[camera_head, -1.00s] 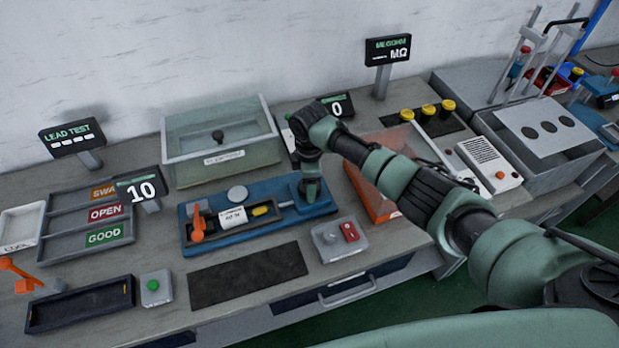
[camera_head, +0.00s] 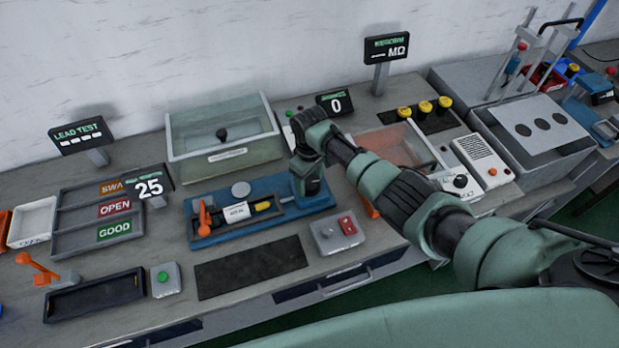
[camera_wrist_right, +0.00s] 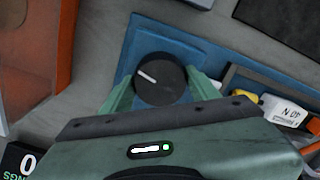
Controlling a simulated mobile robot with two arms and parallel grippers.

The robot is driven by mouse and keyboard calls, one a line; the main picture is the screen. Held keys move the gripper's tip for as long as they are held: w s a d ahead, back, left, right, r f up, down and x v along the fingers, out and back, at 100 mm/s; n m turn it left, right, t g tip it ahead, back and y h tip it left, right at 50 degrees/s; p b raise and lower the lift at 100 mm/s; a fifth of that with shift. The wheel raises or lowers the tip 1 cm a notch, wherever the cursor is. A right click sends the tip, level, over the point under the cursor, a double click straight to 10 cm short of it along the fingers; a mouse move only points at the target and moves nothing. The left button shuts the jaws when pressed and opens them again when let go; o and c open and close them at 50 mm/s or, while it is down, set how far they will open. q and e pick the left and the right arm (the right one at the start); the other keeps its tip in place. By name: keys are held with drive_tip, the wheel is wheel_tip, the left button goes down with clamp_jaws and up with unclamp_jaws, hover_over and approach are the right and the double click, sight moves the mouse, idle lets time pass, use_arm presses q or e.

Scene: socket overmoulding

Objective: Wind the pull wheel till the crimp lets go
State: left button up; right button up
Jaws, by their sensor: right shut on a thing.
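The pull wheel (camera_wrist_right: 160,78), a round black knob with a white mark, sits on the blue pull tester (camera_head: 263,187). My right gripper (camera_head: 308,192) reaches down over the tester's right end and hides the wheel in the head view. In the right wrist view its two green fingers (camera_wrist_right: 160,88) are closed on both sides of the wheel. In the tester's tray lie a white-tagged part (camera_head: 236,211) and a yellow-ended piece (camera_head: 262,205), beside an orange lever (camera_head: 204,217). The pull display (camera_head: 149,187) reads 25. My left gripper is not in view.
A grey box with a red switch (camera_head: 347,226) stands in front of the tester. A clear-lidded case (camera_head: 222,137) stands behind it. Sorting trays (camera_head: 62,222) lie at left. A dark mat (camera_head: 250,268) is bare.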

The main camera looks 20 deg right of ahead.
sight(309, 181)
drive_tip(key=shift+w+r+m, duration=0.1)
drive_tip(key=shift+w+m, duration=0.05)
drive_tip(key=shift+m, duration=0.25)
drive_tip(key=o, duration=1.4)
drive_tip(key=shift+c, duration=0.2)
wheel_tip(309, 181, up, 8)
drive_tip(key=shift+f, duration=0.15)
